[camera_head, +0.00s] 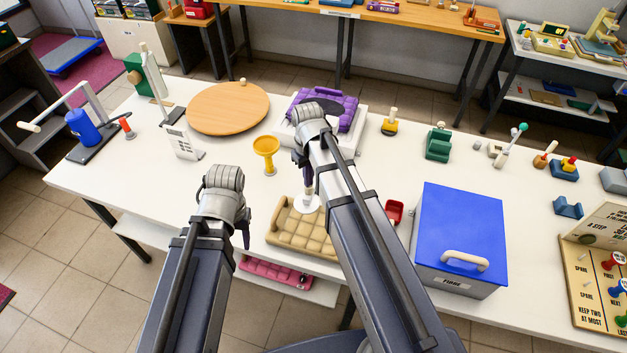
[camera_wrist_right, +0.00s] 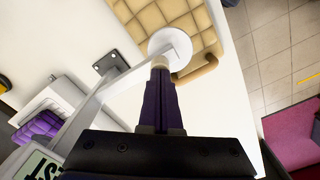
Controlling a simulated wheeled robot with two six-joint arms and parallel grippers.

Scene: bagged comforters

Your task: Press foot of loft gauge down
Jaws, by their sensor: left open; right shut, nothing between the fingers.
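The loft gauge's round white foot (camera_head: 306,204) is over the tan quilted comforter (camera_head: 290,232) near the table's front edge. In the right wrist view the foot (camera_wrist_right: 168,42) overlaps the edge of the tan comforter (camera_wrist_right: 150,18), with the gauge's white arm (camera_wrist_right: 118,82) running to it from the left. My right gripper (camera_head: 308,184) is shut and empty, pointing down above the foot. In its wrist view the purple fingers (camera_wrist_right: 160,70) meet the foot's pale stem; firm contact cannot be told. My left gripper (camera_head: 246,236) hangs left of the comforter, its fingers mostly hidden.
A yellow funnel-shaped stand (camera_head: 266,152) and a round wooden board (camera_head: 228,108) stand behind. A purple comforter (camera_head: 335,103) lies on a white base. A blue-lidded box (camera_head: 460,230) is right of my right arm. A pink comforter (camera_head: 272,272) lies on the lower shelf.

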